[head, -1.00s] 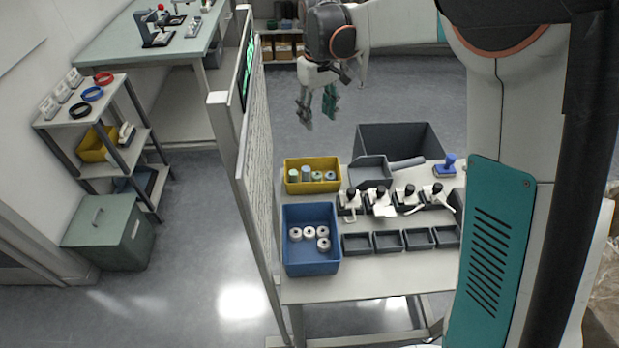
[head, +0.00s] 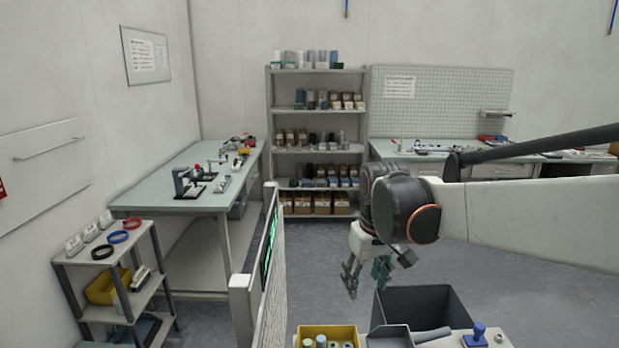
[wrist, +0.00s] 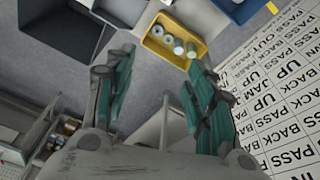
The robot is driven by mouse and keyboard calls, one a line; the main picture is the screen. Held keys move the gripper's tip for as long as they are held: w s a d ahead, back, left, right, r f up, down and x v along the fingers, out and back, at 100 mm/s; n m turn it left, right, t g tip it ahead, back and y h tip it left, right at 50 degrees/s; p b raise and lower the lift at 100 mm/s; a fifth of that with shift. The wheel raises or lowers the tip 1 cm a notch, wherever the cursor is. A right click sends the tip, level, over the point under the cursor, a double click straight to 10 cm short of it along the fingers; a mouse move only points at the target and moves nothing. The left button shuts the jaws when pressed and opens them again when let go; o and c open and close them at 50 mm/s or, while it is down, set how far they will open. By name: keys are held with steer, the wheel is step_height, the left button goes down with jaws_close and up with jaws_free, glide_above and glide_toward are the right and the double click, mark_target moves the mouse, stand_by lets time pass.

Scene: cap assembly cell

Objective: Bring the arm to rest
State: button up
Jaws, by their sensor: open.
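My gripper (head: 366,277) hangs from the raised arm in the head view, fingers pointing down, above floor level beyond the table's far edge. Its teal-padded fingers also show in the wrist view (wrist: 155,95); they are spread apart with nothing between them. The arm reaches in from the right of the head view.
A yellow bin (head: 327,337) with several small cylinders, a dark grey bin (head: 425,305) and a blue-handled tool (head: 478,335) are on the table below the gripper. A partition (head: 262,285) stands to the left. A shelf rack (head: 315,140) and workbenches are behind.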

steer(key=s+d+m+t, duration=0.2)
steer(key=s+d, duration=0.2)
steer(key=s, duration=0.6)
steer(key=s+d+f+m+t, duration=0.1)
steer(key=s+d+m+t, duration=0.1)
steer(key=s, duration=0.9)
steer(key=shift+d+t, duration=0.5)
steer(key=shift+d, duration=0.5)
